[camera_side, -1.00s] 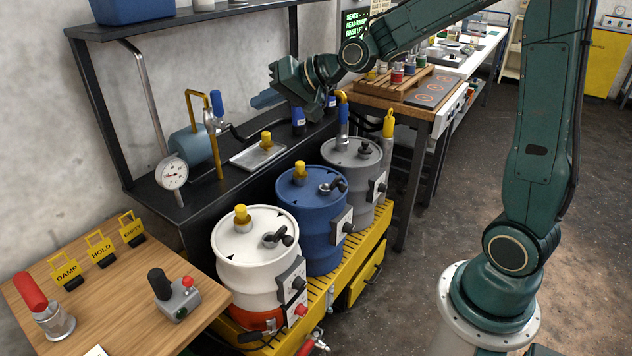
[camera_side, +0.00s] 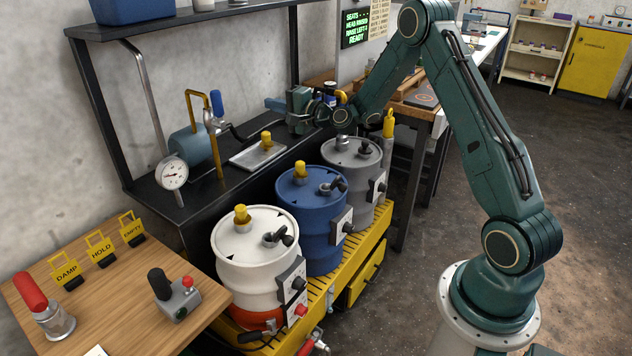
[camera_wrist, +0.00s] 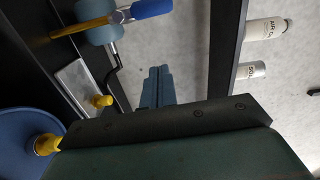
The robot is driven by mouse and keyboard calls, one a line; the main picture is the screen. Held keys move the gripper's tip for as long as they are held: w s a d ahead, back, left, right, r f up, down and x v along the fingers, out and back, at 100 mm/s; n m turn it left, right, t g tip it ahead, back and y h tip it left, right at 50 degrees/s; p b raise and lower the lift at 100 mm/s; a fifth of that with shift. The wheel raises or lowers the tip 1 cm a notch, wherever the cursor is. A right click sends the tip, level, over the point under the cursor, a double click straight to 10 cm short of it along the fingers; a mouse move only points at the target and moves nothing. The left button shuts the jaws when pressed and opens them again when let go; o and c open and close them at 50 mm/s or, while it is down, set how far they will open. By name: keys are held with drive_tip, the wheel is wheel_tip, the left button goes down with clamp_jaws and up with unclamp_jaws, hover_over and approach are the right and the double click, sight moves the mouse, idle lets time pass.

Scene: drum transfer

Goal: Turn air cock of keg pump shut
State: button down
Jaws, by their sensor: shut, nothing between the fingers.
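A teal pump body (camera_side: 190,145) with a yellow bent pipe (camera_side: 216,135) stands on the black bench. Beside the pipe is an upright blue handle (camera_side: 217,103), which looks like the air cock. The wrist view shows the handle (camera_wrist: 152,8), pipe (camera_wrist: 82,27) and teal body (camera_wrist: 98,14) at its top left. My gripper (camera_side: 270,104) is to the right of the handle in the side view, apart from it, fingers pointing left. In the wrist view my gripper (camera_wrist: 156,72) has its fingers together and empty.
White (camera_side: 250,222), blue (camera_side: 305,215) and grey (camera_side: 352,160) drums stand in front of the bench. A gauge (camera_side: 173,173) is left of the pump. A shelf (camera_side: 200,15) hangs above.

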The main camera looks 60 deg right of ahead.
sight(218, 109)
drive_tip(key=shift+w+d, duration=0.1)
drive_tip(key=shift+w, duration=0.05)
drive_tip(key=w+a, duration=0.4)
drive_tip(key=w, duration=0.6)
drive_tip(key=shift+w+a, duration=0.25)
idle(0.5)
drive_tip(key=shift+f, duration=0.1)
